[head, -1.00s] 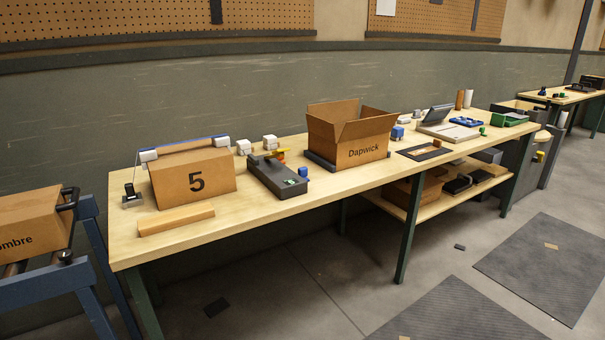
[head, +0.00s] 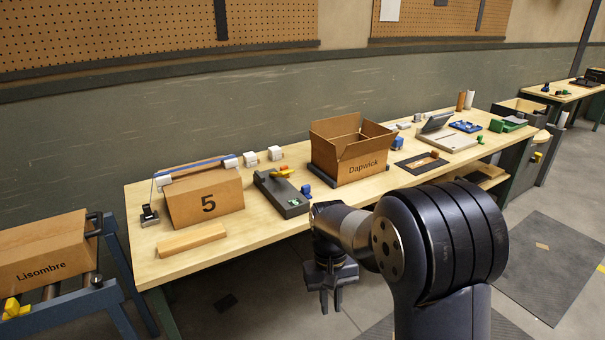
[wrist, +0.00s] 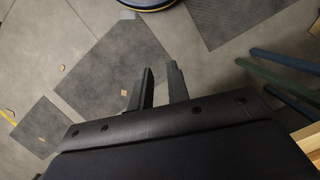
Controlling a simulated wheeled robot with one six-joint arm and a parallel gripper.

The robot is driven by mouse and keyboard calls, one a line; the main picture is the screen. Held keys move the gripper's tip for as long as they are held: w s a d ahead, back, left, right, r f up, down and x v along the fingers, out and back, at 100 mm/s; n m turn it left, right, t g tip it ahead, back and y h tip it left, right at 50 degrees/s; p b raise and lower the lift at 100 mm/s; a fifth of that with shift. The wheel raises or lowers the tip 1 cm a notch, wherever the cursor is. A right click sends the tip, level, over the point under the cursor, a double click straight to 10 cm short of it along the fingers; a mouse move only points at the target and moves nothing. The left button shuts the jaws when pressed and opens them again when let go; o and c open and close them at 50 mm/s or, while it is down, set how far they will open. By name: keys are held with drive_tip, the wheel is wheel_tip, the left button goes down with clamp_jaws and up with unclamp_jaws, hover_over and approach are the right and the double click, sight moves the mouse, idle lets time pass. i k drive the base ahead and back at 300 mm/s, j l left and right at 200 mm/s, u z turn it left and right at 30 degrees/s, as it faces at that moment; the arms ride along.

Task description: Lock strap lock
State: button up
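My gripper (head: 331,300) hangs in front of the bench, below the top's front edge, pointing down and well apart from the box. In the wrist view my gripper (wrist: 159,88) shows two fingers with a gap between them and nothing held, over the floor.
A wooden bar (head: 191,239) lies before the box. A dark grey device (head: 283,193) with a yellow part sits to its right, then the open Dapwick box (head: 350,150). A Lisombre box (head: 44,250) rests on a blue roller stand at left. Floor mats (head: 545,262) lie right.

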sight(305, 190)
drive_tip(key=i+l+u, duration=0.15)
drive_tip(key=i, duration=0.35)
drive_tip(key=i+l+u, duration=0.15)
drive_tip(key=i, duration=0.35)
drive_tip(key=i+l+u, duration=0.15)
drive_tip(key=i, duration=0.35)
drive_tip(key=i+l+u, duration=0.15)
drive_tip(key=i+l, duration=0.25)
drive_tip(key=i, duration=0.05)
